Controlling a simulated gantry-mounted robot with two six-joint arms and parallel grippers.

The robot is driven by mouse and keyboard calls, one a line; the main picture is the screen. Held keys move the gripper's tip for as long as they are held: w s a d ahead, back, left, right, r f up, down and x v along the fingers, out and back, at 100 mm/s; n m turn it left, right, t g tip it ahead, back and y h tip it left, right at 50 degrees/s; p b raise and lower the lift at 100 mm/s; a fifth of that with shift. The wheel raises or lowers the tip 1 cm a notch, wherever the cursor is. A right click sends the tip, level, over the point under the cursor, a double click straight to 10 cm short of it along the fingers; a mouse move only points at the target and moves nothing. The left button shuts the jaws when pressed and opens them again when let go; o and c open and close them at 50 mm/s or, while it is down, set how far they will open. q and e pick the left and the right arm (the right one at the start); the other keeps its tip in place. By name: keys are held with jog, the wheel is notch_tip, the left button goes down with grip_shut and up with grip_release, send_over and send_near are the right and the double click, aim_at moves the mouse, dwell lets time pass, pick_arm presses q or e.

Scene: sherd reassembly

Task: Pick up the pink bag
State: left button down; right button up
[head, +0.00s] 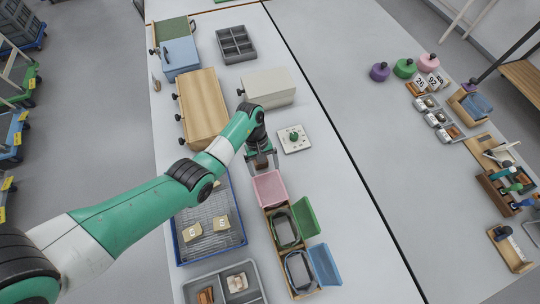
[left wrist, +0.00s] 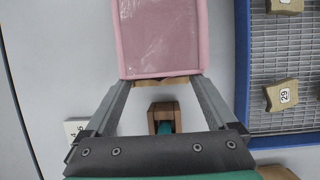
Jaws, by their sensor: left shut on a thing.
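The pink bag (head: 268,188) is a pink-rimmed piece with a translucent panel. It lies at the far end of a wooden rack (head: 271,216). My left gripper (head: 262,168) reaches down at the bag's far edge, with its fingers apart and closed on it. In the left wrist view the bag (left wrist: 161,36) extends from between the left gripper's fingertips (left wrist: 166,80) to the top edge. A thin tan strip shows under its rim; I cannot tell what it belongs to. My right gripper is not in view.
A green bag (head: 306,216) and a blue bag (head: 325,264) sit open along the rack. A blue-rimmed mesh tray (head: 242,215) with tan numbered sherds lies left of it. A white plate (head: 294,139) lies beyond.

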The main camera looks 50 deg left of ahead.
pick_arm(q)
jog(key=shift+r, duration=0.1)
notch_tip(320, 180, up, 10)
jog(key=p, duration=0.4)
